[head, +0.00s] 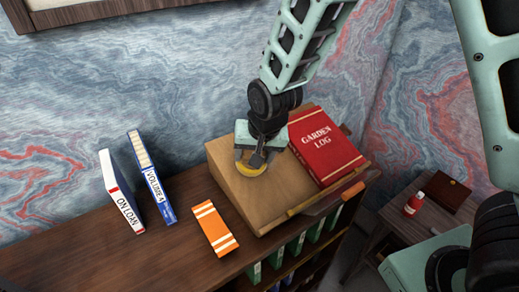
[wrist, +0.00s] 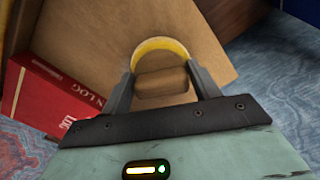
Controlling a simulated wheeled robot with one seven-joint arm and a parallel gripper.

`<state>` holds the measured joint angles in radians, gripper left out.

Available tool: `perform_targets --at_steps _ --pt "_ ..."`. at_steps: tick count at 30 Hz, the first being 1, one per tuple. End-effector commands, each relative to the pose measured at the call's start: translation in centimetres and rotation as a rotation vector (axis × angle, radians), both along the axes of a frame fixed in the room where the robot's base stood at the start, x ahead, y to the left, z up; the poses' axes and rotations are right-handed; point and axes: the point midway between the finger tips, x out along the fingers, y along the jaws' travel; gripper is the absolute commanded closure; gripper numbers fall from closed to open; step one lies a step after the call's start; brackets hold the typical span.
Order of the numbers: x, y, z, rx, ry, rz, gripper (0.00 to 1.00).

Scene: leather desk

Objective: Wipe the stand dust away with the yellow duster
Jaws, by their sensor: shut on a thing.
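The stand (head: 228,176) is a sloped brown board on top of the shelf; its bare face also fills the middle of the wrist view (wrist: 95,40). The yellow duster (head: 252,170) lies against or just above the stand's left part; I cannot tell if it touches. In the wrist view its round yellow edge (wrist: 160,44) shows with a brown handle block between the fingers. My gripper (wrist: 162,84) is shut on the duster. I make out no clear dust on the stand; the area under the duster is hidden.
A red "Garden Log" book (head: 325,148) lies on the stand's right part, beside my gripper. An orange book (head: 215,229) lies left of the stand. A blue "Volume 4" book (head: 152,178) and a white "On Loan" book (head: 122,192) are farther left. A red bottle (head: 413,204) stands on a low side table.

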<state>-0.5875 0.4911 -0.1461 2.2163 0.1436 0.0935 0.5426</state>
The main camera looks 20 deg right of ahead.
Motion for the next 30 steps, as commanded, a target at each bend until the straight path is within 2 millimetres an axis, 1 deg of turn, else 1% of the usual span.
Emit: perform_targets --at_steps 2,5,15,25,30 --pt "-0.1 0.1 0.2 0.0 0.001 0.001 0.57" --pt "0.0 -0.2 0.0 0.0 0.001 0.0 0.57" --pt "1.0 -2.9 -0.3 0.001 0.0 -0.002 0.57" --pt "1.4 -4.3 -0.4 -0.002 0.003 -0.002 0.57" --pt "1.8 -5.8 -0.4 -0.002 0.003 -0.006 0.57"
